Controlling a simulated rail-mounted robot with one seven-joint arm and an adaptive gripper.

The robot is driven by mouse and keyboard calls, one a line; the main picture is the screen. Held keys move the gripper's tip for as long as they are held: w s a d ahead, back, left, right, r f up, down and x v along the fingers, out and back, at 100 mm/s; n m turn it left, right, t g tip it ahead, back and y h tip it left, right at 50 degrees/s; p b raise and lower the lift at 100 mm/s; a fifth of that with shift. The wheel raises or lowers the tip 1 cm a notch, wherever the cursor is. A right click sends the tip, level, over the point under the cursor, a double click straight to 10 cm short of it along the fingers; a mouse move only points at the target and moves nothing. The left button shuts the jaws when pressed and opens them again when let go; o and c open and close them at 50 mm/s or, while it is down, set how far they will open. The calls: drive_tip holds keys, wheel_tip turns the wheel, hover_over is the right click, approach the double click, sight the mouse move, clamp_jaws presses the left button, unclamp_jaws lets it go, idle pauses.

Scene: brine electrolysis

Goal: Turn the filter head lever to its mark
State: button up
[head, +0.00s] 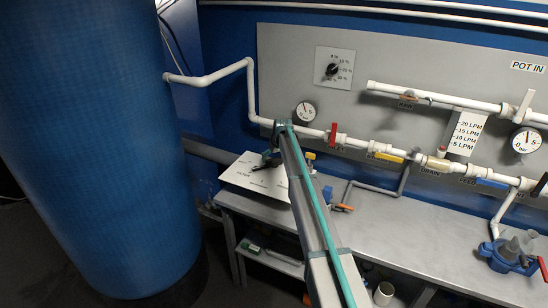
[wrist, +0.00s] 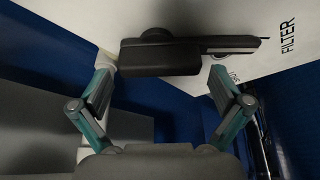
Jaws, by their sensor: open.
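The filter head lever (wrist: 160,57) is a black bar with a rounded hub and a thin tip pointing right in the wrist view. It lies across a white plate (wrist: 285,60) lettered FILTER. My gripper (wrist: 162,70) is open, with one finger near each end of the lever's thick part; I cannot tell whether either touches it. In the head view the white plate (head: 240,180) lies at the bench's left end, and my gripper (head: 273,153) is over its upper right part.
A large blue tank (head: 95,140) stands close on the left. White pipes with a red valve handle (head: 333,133) and a gauge (head: 305,112) run along the grey panel behind. A grey bench (head: 400,225) extends right, with a blue clamp-like fixture (head: 500,258) at its far right.

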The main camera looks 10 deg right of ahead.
drive_tip(key=shift+x, duration=0.8)
drive_tip(key=shift+c, duration=0.2)
drive_tip(key=c, duration=1.4)
drive_tip(key=shift+a, duration=0.1)
